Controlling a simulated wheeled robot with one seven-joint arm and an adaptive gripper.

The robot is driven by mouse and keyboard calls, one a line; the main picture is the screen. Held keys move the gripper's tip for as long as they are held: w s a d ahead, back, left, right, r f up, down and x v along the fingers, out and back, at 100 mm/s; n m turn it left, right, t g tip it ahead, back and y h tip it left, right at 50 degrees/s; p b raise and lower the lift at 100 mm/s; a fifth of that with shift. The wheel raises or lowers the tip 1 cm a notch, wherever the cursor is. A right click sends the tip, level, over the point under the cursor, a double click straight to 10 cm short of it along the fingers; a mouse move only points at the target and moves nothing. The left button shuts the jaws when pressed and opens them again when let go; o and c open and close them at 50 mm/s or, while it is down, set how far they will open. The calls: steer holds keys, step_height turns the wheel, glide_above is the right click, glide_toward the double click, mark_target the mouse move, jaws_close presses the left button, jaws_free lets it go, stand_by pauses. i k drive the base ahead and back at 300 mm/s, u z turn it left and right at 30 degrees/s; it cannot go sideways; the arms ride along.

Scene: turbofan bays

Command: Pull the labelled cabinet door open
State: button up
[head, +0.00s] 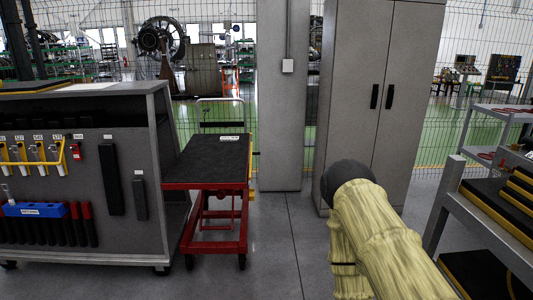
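A tall grey cabinet (352,60) with two doors stands right of centre, past my arm. Its doors look shut. Two black vertical handles sit side by side at the middle seam, the left handle (374,96) and the right handle (389,96). I can make out no label on the doors. My arm, in a pale yellow sleeve with a dark rounded end, reaches up from the lower right and covers part of the cabinet's lower front. My gripper does not show.
A red lift cart (207,160) with a dark top stands left of centre. A grey tool bench (90,88) fills the left. A grey pillar (281,120) stands left of the cabinet. A shelf rack (452,195) with black-and-yellow trays is close at right. Floor between cart and arm is clear.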

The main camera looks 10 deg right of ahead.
mark_target(362, 36)
steer(key=z, duration=0.2)
steer(key=i, duration=1.6)
steer(key=z, duration=0.5)
steer(key=i, duration=1.65)
steer(key=z, duration=0.55)
steer(key=i, duration=1.05)
steer(key=z, duration=0.1)
